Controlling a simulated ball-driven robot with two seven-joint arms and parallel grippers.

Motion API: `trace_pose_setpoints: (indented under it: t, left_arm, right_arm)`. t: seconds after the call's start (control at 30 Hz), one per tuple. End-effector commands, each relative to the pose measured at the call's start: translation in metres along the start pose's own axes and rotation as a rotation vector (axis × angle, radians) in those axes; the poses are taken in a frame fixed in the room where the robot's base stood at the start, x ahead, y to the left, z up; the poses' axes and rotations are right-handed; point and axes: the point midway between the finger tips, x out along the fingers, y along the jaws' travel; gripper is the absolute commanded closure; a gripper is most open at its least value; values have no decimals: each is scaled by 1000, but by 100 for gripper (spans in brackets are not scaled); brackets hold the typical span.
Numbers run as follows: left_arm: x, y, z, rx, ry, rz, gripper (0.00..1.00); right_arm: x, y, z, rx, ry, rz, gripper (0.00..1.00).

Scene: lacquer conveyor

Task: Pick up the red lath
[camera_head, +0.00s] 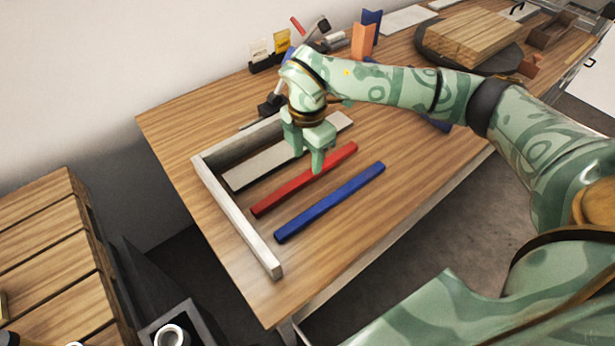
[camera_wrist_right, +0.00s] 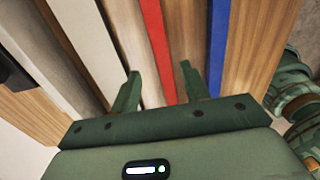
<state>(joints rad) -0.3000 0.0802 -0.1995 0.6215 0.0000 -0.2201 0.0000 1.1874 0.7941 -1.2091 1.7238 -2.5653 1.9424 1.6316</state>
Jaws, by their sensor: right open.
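The red lath (camera_head: 300,182) lies flat on the wooden table, between a pale grey board and a blue lath. In the right wrist view the red lath (camera_wrist_right: 157,42) runs lengthwise between the fingers. My right gripper (camera_head: 306,158) is open above the far part of the red lath and hides a little of it. Its two fingers (camera_wrist_right: 160,70) appear one on each side of the lath in the right wrist view. I cannot tell the exact height of the fingertips. My left gripper is not in view.
The blue lath (camera_head: 330,203) lies parallel on the near side. The pale grey board (camera_head: 256,166) lies on the far side. A whitish L-shaped frame (camera_head: 239,220) borders them at the left and back. Tools and holders (camera_head: 268,60) stand against the wall.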

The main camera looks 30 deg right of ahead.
Motion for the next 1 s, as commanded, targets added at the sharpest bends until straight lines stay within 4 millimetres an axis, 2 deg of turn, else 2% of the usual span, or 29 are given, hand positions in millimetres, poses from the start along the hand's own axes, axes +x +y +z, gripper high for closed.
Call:
trace_pose_setpoints:
  t: [0.2,0.3,0.53,0.7,1.0]
  left_arm:
    - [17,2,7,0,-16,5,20]
    - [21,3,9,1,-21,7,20]
    - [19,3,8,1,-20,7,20]
    - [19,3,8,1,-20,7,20]
    - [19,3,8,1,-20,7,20]
  right_arm:
    - [37,-5,-1,0,1,-7,55]
    - [49,-4,-1,0,1,-5,55]
    - [49,-4,-1,0,-1,-1,55]
    - [49,-4,-1,0,-1,-1,100]
    - [48,-4,-1,0,-1,-1,100]
